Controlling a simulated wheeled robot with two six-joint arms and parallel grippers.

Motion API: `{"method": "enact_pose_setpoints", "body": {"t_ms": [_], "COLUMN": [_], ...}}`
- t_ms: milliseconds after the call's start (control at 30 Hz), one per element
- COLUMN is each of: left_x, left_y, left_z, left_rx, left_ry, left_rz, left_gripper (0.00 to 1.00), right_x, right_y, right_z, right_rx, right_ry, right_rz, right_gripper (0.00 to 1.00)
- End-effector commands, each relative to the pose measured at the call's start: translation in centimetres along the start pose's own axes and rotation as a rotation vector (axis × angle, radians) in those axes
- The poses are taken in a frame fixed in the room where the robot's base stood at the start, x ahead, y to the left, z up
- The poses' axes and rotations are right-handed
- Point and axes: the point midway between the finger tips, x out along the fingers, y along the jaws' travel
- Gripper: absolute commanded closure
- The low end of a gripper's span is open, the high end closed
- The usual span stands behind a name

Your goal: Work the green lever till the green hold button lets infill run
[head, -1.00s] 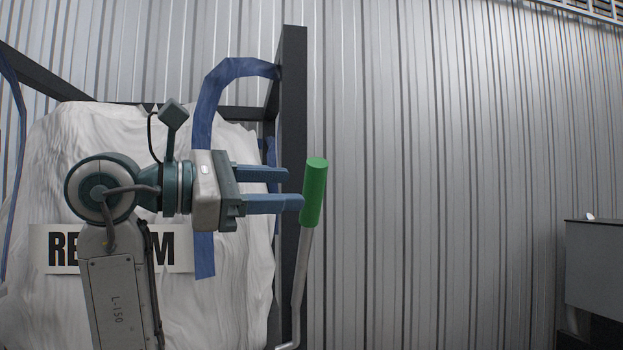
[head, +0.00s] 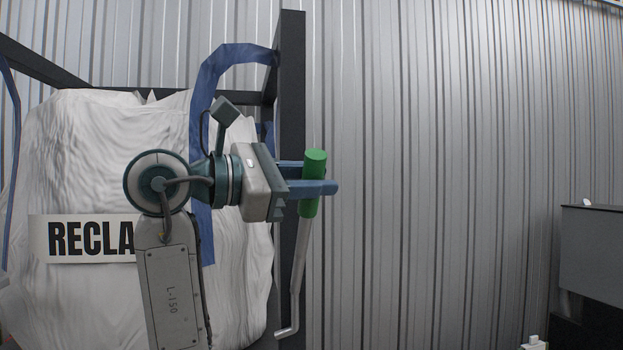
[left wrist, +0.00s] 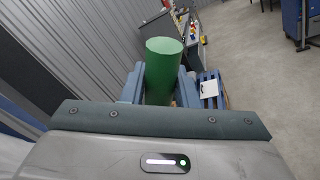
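The green lever's grip (head: 314,165) tops a bent grey rod (head: 301,262) beside a dark upright post. In the head view, my left gripper (head: 322,187) has one finger passing in front of the grip and the other behind it. In the left wrist view, the green grip (left wrist: 162,70) stands between the two fingers (left wrist: 160,88). I cannot tell whether the fingers are closed tight on it. No hold button can be made out in either view. My right gripper is not in view.
A white bulk bag (head: 85,130) with a "RECLA..." sign (head: 80,238) hangs by blue straps in a dark frame (head: 292,60) behind my arm. A grey cabinet (head: 595,250) stands at far right. A blue pallet (left wrist: 209,88) lies on the floor beyond the grip.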

Motion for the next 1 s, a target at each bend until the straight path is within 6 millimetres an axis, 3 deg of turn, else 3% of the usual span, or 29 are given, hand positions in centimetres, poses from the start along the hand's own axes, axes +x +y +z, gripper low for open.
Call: {"method": "enact_pose_setpoints", "body": {"t_ms": [233,500,700,1000], "left_x": [0.1,1.6,2.5,2.8], "left_y": [0.9,8.1,11.6,12.2], "left_z": [0.2,-0.3,-2.0,-2.7], "left_rx": [-0.028,-0.288,-0.442,-0.483], "left_ry": [0.007,0.061,0.090,0.094], "left_rz": [-0.004,-0.038,-0.059,-0.065], "left_gripper": [1.00,1.00,1.00,1.00], "right_x": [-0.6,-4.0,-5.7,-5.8], "right_y": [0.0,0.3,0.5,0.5], "right_z": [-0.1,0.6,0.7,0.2], "right_rx": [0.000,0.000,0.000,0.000], "right_ry": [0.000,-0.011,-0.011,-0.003], "right_rz": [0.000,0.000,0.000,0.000], "right_gripper": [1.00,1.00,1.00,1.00]}}
